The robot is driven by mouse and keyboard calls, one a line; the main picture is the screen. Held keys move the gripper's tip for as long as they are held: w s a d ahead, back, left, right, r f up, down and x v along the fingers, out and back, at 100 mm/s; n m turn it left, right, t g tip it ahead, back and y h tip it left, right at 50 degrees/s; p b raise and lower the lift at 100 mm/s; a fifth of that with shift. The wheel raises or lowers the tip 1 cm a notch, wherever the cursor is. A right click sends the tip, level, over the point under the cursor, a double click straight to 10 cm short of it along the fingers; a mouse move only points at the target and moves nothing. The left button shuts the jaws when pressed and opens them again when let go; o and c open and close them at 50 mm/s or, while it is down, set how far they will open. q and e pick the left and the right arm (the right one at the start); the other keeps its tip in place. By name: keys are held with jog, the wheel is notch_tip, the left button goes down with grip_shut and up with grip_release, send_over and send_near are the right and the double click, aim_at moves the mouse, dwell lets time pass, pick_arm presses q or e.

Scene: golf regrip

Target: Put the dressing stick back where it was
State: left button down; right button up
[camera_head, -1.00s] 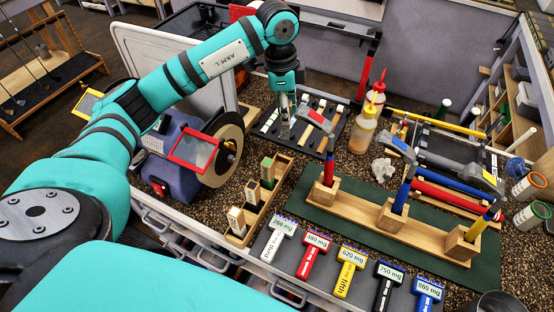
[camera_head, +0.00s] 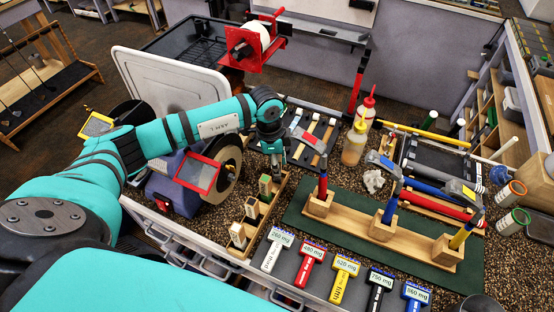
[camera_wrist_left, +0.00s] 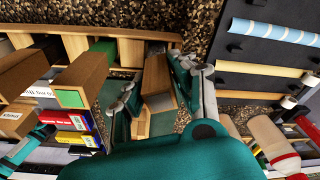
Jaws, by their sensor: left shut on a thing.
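My left gripper (camera_head: 277,168) points down at the far end of the narrow wooden rack (camera_head: 264,222). In the left wrist view its fingers (camera_wrist_left: 156,92) are shut on a wooden dressing stick (camera_wrist_left: 158,74) with a greyish side face. The held stick is close to the end of the rack (camera_wrist_left: 130,52); I cannot tell whether it is in a slot. Several other block-like sticks stand in the rack, one with a green face (camera_wrist_left: 70,98) and one with a pale labelled face (camera_head: 237,235). My right gripper is not in view.
A grinding wheel (camera_head: 229,165) stands left of the rack. A black tray with coloured strips (camera_head: 312,135) lies behind it.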

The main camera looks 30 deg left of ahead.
pick_arm(q)
jog(key=c, duration=1.1)
grip_release()
jog(key=r+b, duration=0.1)
jog(key=r, duration=0.2)
jog(key=r+b, duration=0.2)
jog(key=r, duration=0.2)
jog(key=a+r+b, duration=0.1)
jog(key=r, duration=0.2)
jog(key=shift+s+r+b, duration=0.25)
jog(key=shift+r+b, duration=0.05)
jog(key=shift+b, duration=0.1)
jog(key=shift+s+a+r, duration=0.1)
jog(key=shift+r, duration=0.65)
